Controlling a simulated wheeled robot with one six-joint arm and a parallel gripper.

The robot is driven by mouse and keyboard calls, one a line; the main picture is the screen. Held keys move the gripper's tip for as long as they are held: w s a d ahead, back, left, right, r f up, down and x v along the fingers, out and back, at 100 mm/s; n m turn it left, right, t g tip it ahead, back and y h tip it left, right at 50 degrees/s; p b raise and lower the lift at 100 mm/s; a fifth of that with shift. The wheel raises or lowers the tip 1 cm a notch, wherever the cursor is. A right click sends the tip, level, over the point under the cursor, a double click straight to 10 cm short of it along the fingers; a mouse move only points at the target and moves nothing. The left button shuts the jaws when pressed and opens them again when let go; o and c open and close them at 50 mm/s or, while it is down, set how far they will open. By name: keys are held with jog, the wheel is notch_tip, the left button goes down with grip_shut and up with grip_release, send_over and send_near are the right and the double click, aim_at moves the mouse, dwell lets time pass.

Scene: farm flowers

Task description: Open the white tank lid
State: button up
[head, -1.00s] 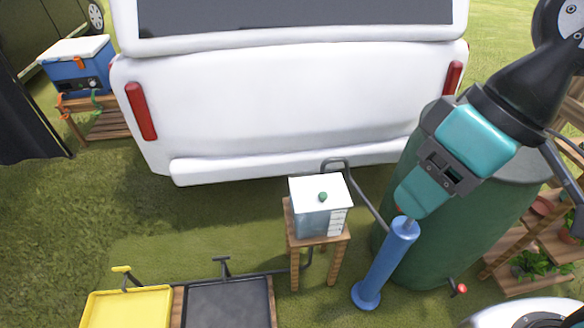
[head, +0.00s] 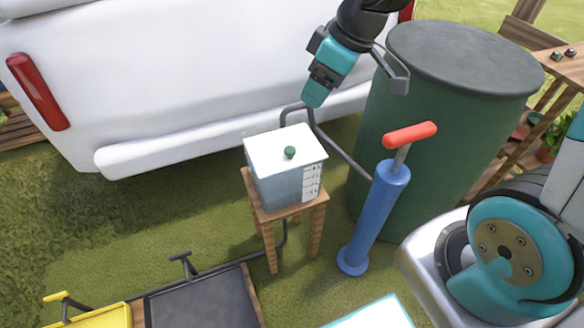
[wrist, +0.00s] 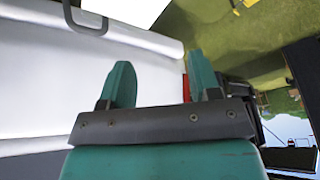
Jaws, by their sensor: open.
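The small tank (head: 276,186) is bluish and see-through, with a scale on its right face. Its flat white lid (head: 270,146) lies level on top and looks shut. A round green knob (head: 290,152) stands on the lid. My gripper (head: 313,99) is above and behind the tank, slightly right of the knob and apart from it. The wrist view shows its two teal fingers (wrist: 160,66) spread with nothing between them. I cannot make out the lid or knob in the wrist view.
The tank stands on a wooden stool (head: 285,213). A blue pump (head: 376,215) with a red handle (head: 410,135) stands close at right. A green barrel (head: 450,125) is behind it. A grey pipe (head: 340,150) bends behind the tank. The white vehicle (head: 180,90) fills the back.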

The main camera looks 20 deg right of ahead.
jog(key=b, duration=0.2)
send_near(290, 149)
jog(key=shift+t, duration=0.3)
jog(key=b+x, duration=0.1)
jog(key=x, duration=0.2)
jog(key=b+x, duration=0.1)
jog(key=x, duration=0.2)
jog(key=b+x, duration=0.1)
jog(key=x, duration=0.2)
jog(key=shift+s, duration=0.3)
jog(key=shift+c, duration=0.2)
jog(key=shift+r, duration=0.1)
grip_shut()
